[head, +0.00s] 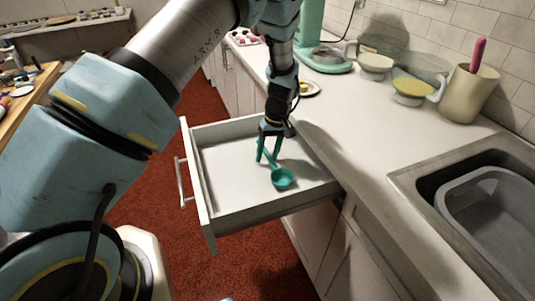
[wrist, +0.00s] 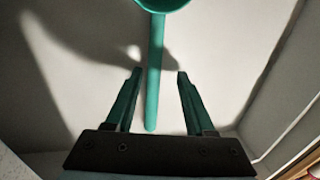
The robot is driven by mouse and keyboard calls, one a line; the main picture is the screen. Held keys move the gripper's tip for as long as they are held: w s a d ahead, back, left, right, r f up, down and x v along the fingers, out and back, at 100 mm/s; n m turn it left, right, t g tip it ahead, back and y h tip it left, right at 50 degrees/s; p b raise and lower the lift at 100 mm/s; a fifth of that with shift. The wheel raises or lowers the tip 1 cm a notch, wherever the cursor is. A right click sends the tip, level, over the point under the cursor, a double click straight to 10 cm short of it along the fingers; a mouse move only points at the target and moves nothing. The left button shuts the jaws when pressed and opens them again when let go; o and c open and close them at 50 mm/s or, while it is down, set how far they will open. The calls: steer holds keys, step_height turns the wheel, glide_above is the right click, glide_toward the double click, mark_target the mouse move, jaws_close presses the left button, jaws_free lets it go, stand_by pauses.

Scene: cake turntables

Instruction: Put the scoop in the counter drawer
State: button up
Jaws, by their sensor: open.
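The teal scoop (head: 282,179) is in the open counter drawer (head: 222,164), with its round bowl toward the front of the picture. In the wrist view the scoop (wrist: 155,75) shows its handle running between the two fingers, with its bowl cut off at the top edge. My gripper (head: 267,160) is over the drawer at the handle end of the scoop. In the wrist view my gripper (wrist: 158,73) is open, with a gap on each side of the handle. I cannot tell whether the scoop touches the drawer floor.
The drawer is pulled out from under the white counter (head: 345,135). A sink (head: 490,220) is at the right. Bowls (head: 413,88) and a beige utensil crock (head: 468,93) stand along the wall. Red floor (head: 240,255) lies below the drawer.

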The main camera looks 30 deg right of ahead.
step_height(320, 180, up, 12)
steer(key=d+b, duration=0.2)
steer(key=b, duration=0.1)
steer(key=shift+s+d+b, duration=0.15)
steer(key=shift+b, duration=0.25)
steer(key=w+a+r+h, duration=0.1)
steer(key=w+a+r, duration=0.15)
steer(key=a, duration=0.85)
steer(key=w+a+r+h, duration=0.1)
steer(key=w+a+r, duration=0.15)
steer(key=a, duration=0.95)
steer(key=s+a+r, duration=0.1)
steer(key=s+a, duration=0.3)
steer(key=a, duration=0.4)
steer(key=s+a+t, duration=0.1)
steer(key=s+a, duration=0.4)
steer(key=a, duration=0.4)
steer(key=shift+r, duration=0.35)
steer(key=shift+c, duration=0.4)
